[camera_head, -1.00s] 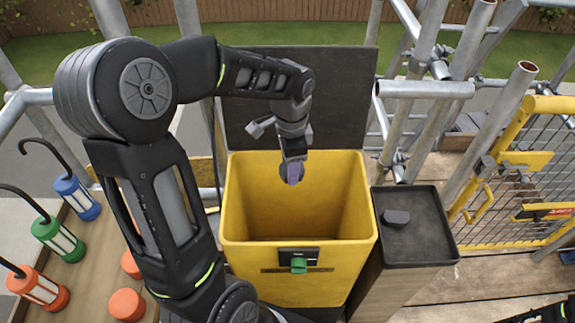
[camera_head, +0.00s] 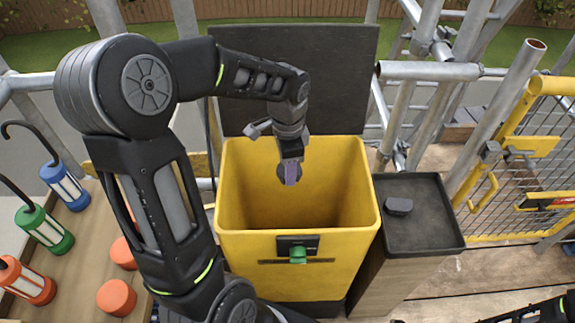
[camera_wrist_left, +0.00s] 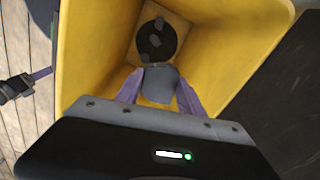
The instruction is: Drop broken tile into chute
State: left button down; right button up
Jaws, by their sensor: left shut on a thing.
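The yellow chute bin (camera_head: 300,262) stands open in the middle of the head view. My left gripper (camera_head: 290,173) points down inside its mouth. In the left wrist view, the purple fingers of my left gripper (camera_wrist_left: 160,92) are shut on a grey broken tile piece (camera_wrist_left: 162,78). The yellow walls of the chute (camera_wrist_left: 235,35) surround it. A dark round shape (camera_wrist_left: 157,42) with grey bits lies below; I cannot tell what it is. Part of what looks like my right gripper (camera_wrist_left: 38,74) shows at the left edge of that view; its jaws are unclear.
A dark tray (camera_head: 425,233) on a stand at the right of the bin holds a small dark block (camera_head: 399,206). A dark panel (camera_head: 300,80) stands behind the bin. Lanterns (camera_head: 45,230) and orange discs (camera_head: 118,297) are at the left. Scaffold poles and a yellow mesh gate (camera_head: 535,180) are at the right.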

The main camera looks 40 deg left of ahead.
pick_arm(q)
jog(key=c, duration=0.7)
grip_release()
jog(key=shift+o, duration=0.2)
jog(key=shift+r, duration=0.1)
notch_tip(320, 180, up, 8)
jog(key=shift+f, duration=0.15)
dwell(0.4)
